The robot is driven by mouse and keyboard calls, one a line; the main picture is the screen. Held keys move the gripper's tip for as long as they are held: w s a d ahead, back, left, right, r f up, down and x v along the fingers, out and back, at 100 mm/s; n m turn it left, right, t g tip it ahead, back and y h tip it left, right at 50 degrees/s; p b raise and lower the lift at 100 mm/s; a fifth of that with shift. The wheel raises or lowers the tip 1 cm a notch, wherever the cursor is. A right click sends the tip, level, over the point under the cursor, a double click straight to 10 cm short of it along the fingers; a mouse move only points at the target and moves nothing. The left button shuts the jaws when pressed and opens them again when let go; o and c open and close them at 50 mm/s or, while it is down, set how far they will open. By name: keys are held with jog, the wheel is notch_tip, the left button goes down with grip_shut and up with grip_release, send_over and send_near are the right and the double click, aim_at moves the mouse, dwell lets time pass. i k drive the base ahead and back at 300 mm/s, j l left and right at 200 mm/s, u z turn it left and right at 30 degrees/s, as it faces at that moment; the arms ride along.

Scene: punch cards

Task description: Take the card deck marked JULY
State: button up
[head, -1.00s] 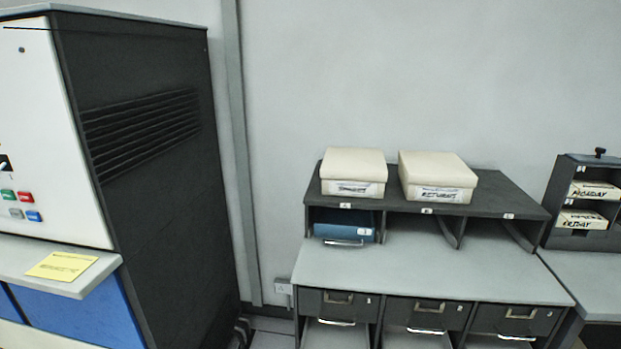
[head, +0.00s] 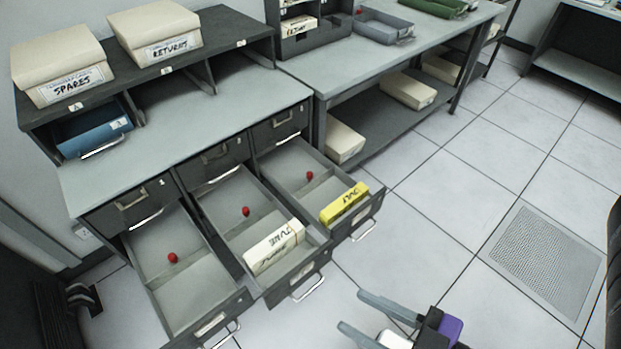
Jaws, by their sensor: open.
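A yellow card deck (head: 344,203), whose marking looks like JULY, lies at the front of the open right-hand drawer (head: 300,160). A cream card deck (head: 273,246), whose marking looks like JUNE, lies at the front of the open middle drawer (head: 225,195). The open left-hand drawer (head: 185,285) holds no deck that I can see. My gripper (head: 351,310) is at the bottom edge, open and empty, its two grey fingers pointing left. In the picture it is below the yellow deck and apart from it.
Each open drawer has a small red knob inside. A long table (head: 345,70) stands behind right. The tiled floor is open to the right, with a perforated panel (head: 542,262).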

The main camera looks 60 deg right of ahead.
aim_at(329, 215)
jog(key=i+j+z, duration=0.6)
jog(key=i+j, duration=0.25)
